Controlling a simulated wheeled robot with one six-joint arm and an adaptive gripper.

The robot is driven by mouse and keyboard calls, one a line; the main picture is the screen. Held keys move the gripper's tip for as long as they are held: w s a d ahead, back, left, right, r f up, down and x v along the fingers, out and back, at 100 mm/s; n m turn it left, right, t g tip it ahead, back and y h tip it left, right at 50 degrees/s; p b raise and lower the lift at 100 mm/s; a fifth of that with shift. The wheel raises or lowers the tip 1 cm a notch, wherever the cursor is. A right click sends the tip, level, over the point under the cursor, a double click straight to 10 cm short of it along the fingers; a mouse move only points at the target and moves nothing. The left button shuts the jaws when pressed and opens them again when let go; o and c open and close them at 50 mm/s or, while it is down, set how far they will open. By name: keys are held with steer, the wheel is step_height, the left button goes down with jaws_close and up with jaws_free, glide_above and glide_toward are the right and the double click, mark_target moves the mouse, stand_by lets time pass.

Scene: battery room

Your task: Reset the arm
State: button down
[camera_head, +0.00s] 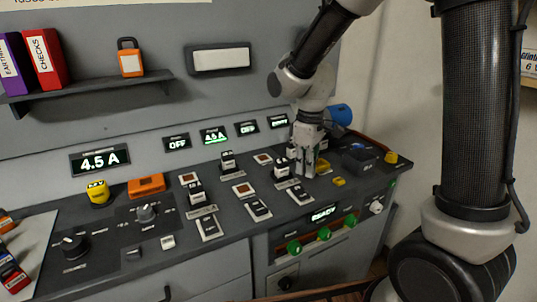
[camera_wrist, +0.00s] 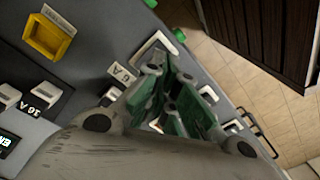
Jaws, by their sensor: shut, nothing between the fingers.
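My arm reaches from the right over a dark sloped control panel (camera_head: 130,255). My gripper (camera_head: 308,172) points down at the panel's right part, close to a row of black rocker switches. In the wrist view my gripper (camera_wrist: 182,112) shows its green-padded fingers closed together, with nothing held. A switch plate marked 6 A (camera_wrist: 125,72) lies right beside the fingers. I cannot tell whether the fingertips touch the panel. The gripper hides part of the panel beneath it.
A yellow square part (camera_wrist: 48,36) is near the gripper. Small displays (camera_head: 215,134) line the back wall. A shelf (camera_head: 85,92) holds binders and an orange padlock (camera_head: 130,58). A blue cylinder (camera_head: 340,114) is behind the gripper. Green knobs (camera_head: 322,236) stick out of the front face.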

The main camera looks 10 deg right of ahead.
steer(key=shift+s+d+m, duration=0.1)
steer(key=shift+s+m, duration=0.2)
steer(key=s+d+r+m+t, duration=0.2)
steer(key=s+d+r+m, duration=0.2)
steer(key=s+d+r, duration=0.3)
steer(key=s+d+r+m+t, duration=0.2)
steer(key=s+d+r+m, duration=0.2)
steer(key=s+d+r, duration=0.3)
steer(key=s, duration=0.4)
steer(key=shift+s+d+r+m, duration=0.2)
steer(key=shift+d+r+m, duration=0.1)
steer(key=shift+d+m, duration=0.1)
